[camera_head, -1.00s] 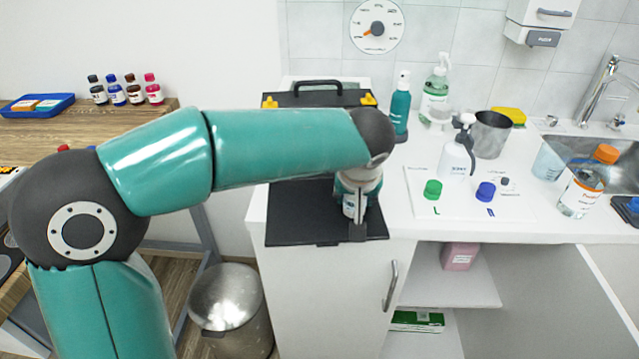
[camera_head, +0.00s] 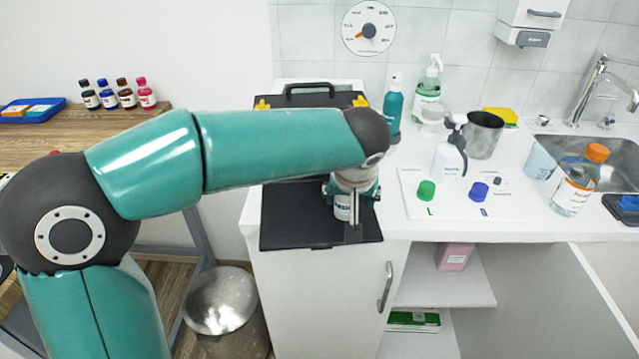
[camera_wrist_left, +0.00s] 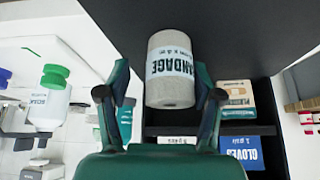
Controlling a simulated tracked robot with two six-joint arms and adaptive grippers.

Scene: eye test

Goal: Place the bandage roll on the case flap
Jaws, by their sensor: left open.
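The bandage roll (camera_head: 342,208) is a pale beige cylinder with a white label. It appears to stand on the black case flap (camera_head: 290,230), which lies flat in front of the case on the counter; its base contact is partly hidden. In the left wrist view the roll (camera_wrist_left: 171,85) is between the fingers, over the black flap (camera_wrist_left: 225,35). My left gripper (camera_head: 354,212) is open around the roll; in the wrist view its fingers (camera_wrist_left: 161,92) show a small gap on both sides of it. My right gripper is not in view.
The case (camera_head: 310,101) has a handle and yellow latches; a gloves box (camera_wrist_left: 241,150) is inside. To its right are a teal bottle (camera_head: 393,108), a white bottle (camera_head: 449,160), green (camera_head: 426,190) and blue (camera_head: 478,191) caps, and a metal beaker (camera_head: 483,135).

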